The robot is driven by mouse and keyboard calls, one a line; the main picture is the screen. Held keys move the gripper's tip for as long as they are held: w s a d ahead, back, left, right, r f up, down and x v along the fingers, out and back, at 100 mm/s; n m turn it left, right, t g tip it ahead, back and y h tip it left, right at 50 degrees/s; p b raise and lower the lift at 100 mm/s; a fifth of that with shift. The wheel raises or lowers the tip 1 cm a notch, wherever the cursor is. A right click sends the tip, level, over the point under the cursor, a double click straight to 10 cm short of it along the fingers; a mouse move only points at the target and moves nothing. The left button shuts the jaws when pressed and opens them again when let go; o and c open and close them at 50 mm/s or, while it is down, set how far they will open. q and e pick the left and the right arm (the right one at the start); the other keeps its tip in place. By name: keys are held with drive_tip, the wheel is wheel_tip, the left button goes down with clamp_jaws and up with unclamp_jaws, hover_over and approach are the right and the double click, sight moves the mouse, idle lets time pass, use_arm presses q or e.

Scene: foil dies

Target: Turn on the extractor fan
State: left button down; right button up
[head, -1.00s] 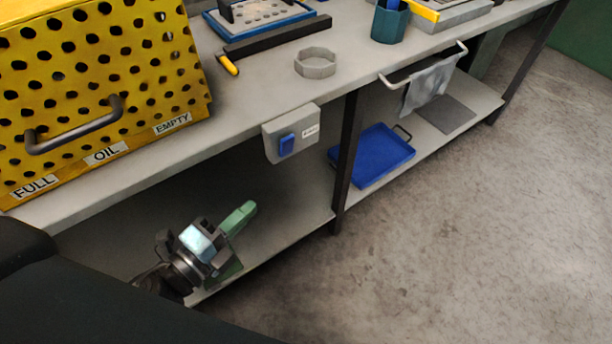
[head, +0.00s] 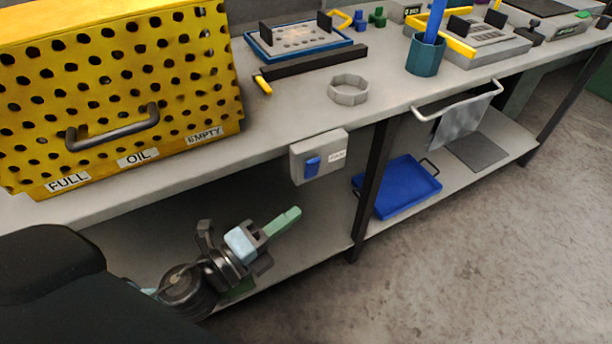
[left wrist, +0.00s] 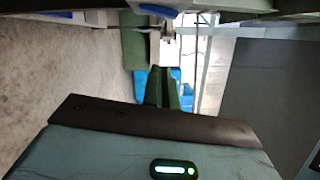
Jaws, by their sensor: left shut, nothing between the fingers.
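A grey switch box (head: 330,152) with a blue rocker (head: 312,167) and a small white label is fixed to the front edge of the workbench. The label is too small to read. My left gripper (head: 292,216) is below the box in the head view, its green fingers shut and empty, pointing up and right. The fingertips are apart from the rocker. In the left wrist view the shut green fingers (left wrist: 165,88) show in the middle. My right gripper is not in view. The extractor fan itself cannot be made out.
A yellow perforated case (head: 110,90) with a handle stands on the bench at left. A hexagonal ring (head: 348,90) lies above the switch. A dark bench leg (head: 374,190) stands right of the box, with a blue tray (head: 402,188) on the shelf beyond. Open floor lies at right.

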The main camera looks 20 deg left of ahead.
sight(306, 180)
use_arm(q)
drive_tip(key=w, duration=0.3)
drive_tip(key=w+p, duration=0.1)
drive_tip(key=w, duration=0.2)
drive_tip(key=w+r, duration=0.1)
drive_tip(key=w, duration=0.2)
drive_tip(key=shift+r, duration=0.1)
